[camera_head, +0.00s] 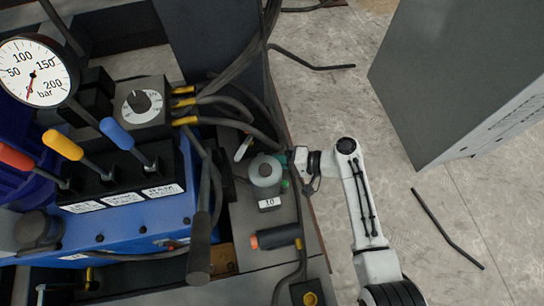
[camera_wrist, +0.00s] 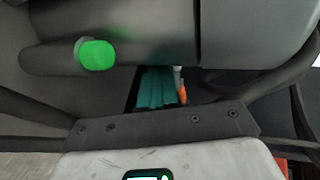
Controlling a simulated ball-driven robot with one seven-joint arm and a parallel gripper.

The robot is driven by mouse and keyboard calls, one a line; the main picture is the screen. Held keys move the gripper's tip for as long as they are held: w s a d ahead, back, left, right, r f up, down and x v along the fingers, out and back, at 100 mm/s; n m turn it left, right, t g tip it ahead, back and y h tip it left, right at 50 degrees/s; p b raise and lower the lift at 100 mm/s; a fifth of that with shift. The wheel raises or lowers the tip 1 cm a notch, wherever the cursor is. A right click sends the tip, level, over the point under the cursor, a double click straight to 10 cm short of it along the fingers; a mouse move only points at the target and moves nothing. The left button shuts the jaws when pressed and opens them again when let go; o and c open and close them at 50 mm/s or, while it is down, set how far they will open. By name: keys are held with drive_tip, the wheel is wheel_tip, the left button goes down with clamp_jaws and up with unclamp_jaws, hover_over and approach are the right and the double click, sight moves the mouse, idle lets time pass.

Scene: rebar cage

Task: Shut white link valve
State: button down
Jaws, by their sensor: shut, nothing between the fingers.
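A small white lever (camera_head: 243,148), which looks like the white link valve's handle, stands tilted just left of and behind a grey round-topped pot (camera_head: 265,170). Its base is hard to make out. My gripper (camera_head: 289,158) is at the right side of the pot, very close to it; I cannot tell whether they touch. In the wrist view, the teal fingers (camera_wrist: 158,88) are together with nothing between them. A small white and orange piece (camera_wrist: 181,88) shows just beyond the fingers, at their right; I cannot tell whether it is the valve handle.
The pot's dark body fills the top of the wrist view, with a green cap (camera_wrist: 97,55) sticking out. Hoses (camera_head: 235,120) run behind the lever. A blue block with red, yellow and blue levers (camera_head: 115,132) is at left.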

drive_tip(key=s+d+r+p, duration=0.3)
drive_tip(key=s+d, duration=0.1)
drive_tip(key=d, duration=0.4)
drive_tip(key=n+g+h+p, duration=0.1)
drive_tip(key=n+g+h, duration=0.45)
drive_tip(key=n, duration=2.65)
approach(244, 148)
drive_tip(key=s+d+r+t+h, duration=0.1)
drive_tip(key=s+r+h, duration=0.1)
drive_tip(key=s, duration=0.1)
drive_tip(key=b+x, duration=0.3)
drive_tip(key=x, duration=0.6)
drive_tip(key=shift+a+r, duration=0.15)
drive_tip(key=shift+a, duration=0.05)
